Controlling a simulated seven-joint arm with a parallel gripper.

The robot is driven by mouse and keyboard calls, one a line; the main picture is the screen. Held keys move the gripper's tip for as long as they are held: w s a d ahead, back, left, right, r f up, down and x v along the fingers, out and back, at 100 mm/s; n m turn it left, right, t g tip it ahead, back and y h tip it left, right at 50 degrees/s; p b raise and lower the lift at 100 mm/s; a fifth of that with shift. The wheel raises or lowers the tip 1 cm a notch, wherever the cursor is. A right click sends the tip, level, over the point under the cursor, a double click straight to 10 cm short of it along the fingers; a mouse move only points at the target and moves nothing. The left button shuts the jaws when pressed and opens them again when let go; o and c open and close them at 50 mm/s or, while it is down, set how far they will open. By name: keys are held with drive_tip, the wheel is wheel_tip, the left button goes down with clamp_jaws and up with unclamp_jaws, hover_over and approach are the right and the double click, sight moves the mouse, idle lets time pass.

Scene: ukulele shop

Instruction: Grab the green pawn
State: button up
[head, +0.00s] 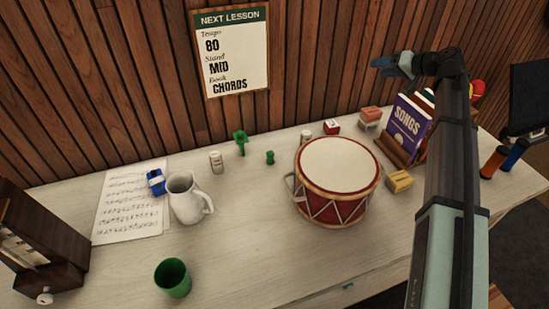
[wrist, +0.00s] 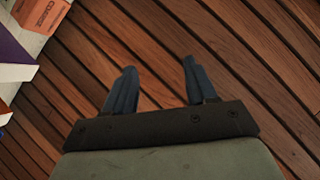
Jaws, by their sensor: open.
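The small green pawn (head: 270,157) stands upright on the pale wooden table, left of the drum, in the head view. It does not show in the wrist view. My gripper (head: 384,66) is raised high at the upper right, in front of the wood-slat wall, well above and to the right of the pawn. In the wrist view my gripper (wrist: 158,68) has its two blue fingers apart, with nothing between them but the slatted wall behind.
A red-rimmed drum (head: 340,165) stands right of the pawn. A taller green object (head: 240,141) and a pale cylinder (head: 216,161) stand left of it. A white jug (head: 186,198) and green cup (head: 172,278) are farther left. The front middle table is clear.

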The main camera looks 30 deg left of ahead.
drive_tip(key=s+a+f+n+g+h, duration=0.25)
drive_tip(key=s+a+n, duration=0.4)
drive_tip(key=a, duration=0.45)
drive_tip(key=n+g+h, duration=0.3)
drive_tip(key=n+h, duration=0.6)
drive_tip(key=n, duration=0.8)
hover_over(270, 153)
wheel_tip(270, 153, down, 10)
drive_tip(key=shift+t, duration=0.25)
wheel_tip(270, 153, down, 8)
drive_tip(key=shift+a+f, duration=0.1)
drive_tip(key=shift+f, duration=2.75)
clamp_jaws()
